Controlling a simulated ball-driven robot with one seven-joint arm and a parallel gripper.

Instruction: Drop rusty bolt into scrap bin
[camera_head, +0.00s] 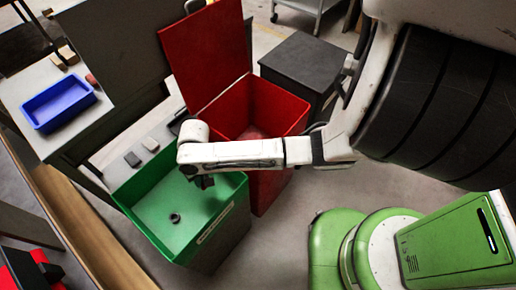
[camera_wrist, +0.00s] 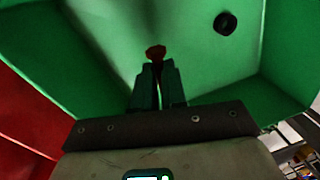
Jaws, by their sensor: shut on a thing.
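The rusty bolt (camera_wrist: 156,52) shows in the wrist view as a reddish-brown head at the tips of my gripper (camera_wrist: 158,72), which is shut on it. In the head view my gripper (camera_head: 203,182) points down over the open green bin (camera_head: 150,247); the bolt cannot be made out there. The green bin fills most of the wrist view. A small dark ring-shaped piece (camera_head: 175,217) lies on its floor and also shows in the wrist view (camera_wrist: 225,23). I cannot read the label on the bin's front, so I cannot tell whether it is the scrap bin.
A red bin (camera_head: 285,117) with its lid raised stands right behind the green bin. A blue tray (camera_head: 58,103) sits on a grey table at the left. A dark cabinet (camera_head: 305,62) stands behind the red bin. A wooden ledge (camera_head: 85,230) runs along the left.

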